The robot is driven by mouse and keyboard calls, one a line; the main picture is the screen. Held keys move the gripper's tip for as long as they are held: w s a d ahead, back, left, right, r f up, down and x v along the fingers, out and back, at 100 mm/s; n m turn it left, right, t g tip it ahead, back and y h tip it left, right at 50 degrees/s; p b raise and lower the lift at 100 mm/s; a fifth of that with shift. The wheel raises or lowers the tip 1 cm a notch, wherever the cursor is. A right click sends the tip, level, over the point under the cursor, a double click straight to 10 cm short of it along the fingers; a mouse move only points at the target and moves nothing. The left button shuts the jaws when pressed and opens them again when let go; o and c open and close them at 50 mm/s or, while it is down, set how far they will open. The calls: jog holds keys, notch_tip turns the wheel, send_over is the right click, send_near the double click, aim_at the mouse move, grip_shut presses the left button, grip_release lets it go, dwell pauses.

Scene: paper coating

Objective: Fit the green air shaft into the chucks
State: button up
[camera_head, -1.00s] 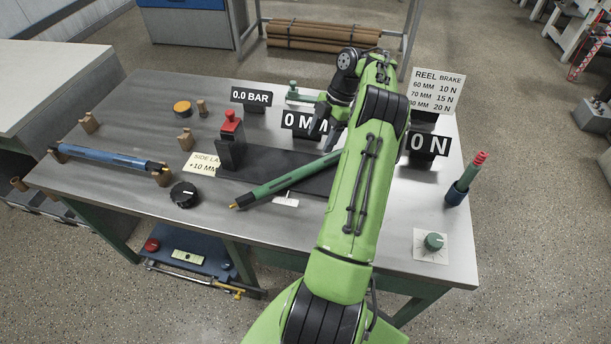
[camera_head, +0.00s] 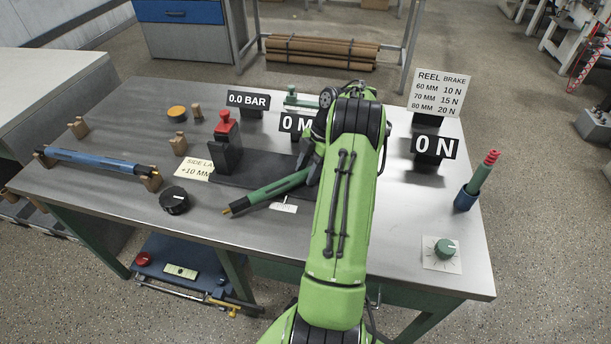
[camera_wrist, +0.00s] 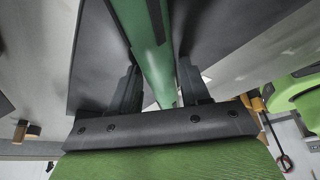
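The green air shaft (camera_head: 275,190) lies slanting on the table, over a dark plate, with its yellow-tipped end pointing front left. Its far end is hidden behind my arm. My gripper (camera_head: 311,165) is low at the shaft's visible right part. In the wrist view the shaft (camera_wrist: 152,45) passes between the two fingers of my gripper (camera_wrist: 160,75). The fingers stand apart around it, with a gap at least on the right side. A green fixture (camera_head: 298,97) stands at the back behind the signs, partly hidden. I cannot tell for sure which parts are the chucks.
A red-topped dark block (camera_head: 226,145) stands left of the shaft, and a black knob (camera_head: 174,200) near its tip. A blue shaft (camera_head: 98,160) rests on wooden supports at left. Signs (camera_head: 436,146) stand along the back.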

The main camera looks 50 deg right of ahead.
grip_shut()
